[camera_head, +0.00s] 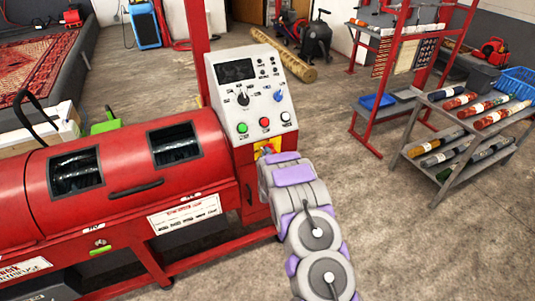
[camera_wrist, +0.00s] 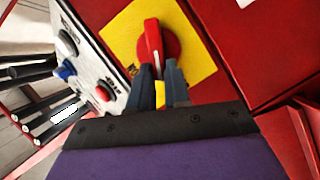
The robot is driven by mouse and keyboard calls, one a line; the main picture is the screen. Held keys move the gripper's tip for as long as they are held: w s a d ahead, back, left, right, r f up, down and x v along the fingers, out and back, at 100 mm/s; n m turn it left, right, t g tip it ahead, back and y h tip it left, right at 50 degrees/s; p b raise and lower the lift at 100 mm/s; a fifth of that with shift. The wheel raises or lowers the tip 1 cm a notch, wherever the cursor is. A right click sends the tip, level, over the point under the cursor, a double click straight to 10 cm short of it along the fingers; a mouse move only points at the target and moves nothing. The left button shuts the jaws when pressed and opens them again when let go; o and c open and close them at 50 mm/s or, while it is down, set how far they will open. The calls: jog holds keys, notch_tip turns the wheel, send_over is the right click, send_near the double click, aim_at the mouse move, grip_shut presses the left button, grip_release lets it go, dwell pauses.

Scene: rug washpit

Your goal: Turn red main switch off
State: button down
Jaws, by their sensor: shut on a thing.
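The red main switch (camera_wrist: 153,45) is a rotary handle on a yellow plate (camera_wrist: 197,68) in the wrist view. In the head view the yellow plate (camera_head: 262,150) shows just below the control panel, and my gripper and arm partly cover it. My gripper (camera_wrist: 160,74) is at the switch, with its two dark fingers on either side of the near end of the red handle. It is shut on the handle. In the head view the fingertips are hidden behind my purple and grey arm.
The control panel (camera_head: 253,93) with knobs and buttons stands just above the switch. The red machine drum (camera_head: 110,165) fills the left side. A grey cart (camera_head: 440,165) with rolled rugs stands at right. The concrete floor between the machine and cart is clear.

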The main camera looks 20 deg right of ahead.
jog(key=shift+a+f+n+t+h+p, duration=0.2)
jog(key=shift+f+n+t, duration=0.25)
jog(key=shift+n, duration=0.7)
jog(key=shift+a+f+n+t+h+p, duration=0.15)
jog(key=shift+f+n+t, duration=0.3)
jog(key=shift+n, duration=0.7)
jog(key=shift+f, duration=0.15)
jog(key=c, duration=1.1)
grip_release()
jog(key=shift+r+h, duration=0.2)
jog(key=shift+h, duration=0.05)
jog(key=p+v, duration=0.3)
jog(key=v, duration=1.4)
jog(key=shift+s, duration=0.2)
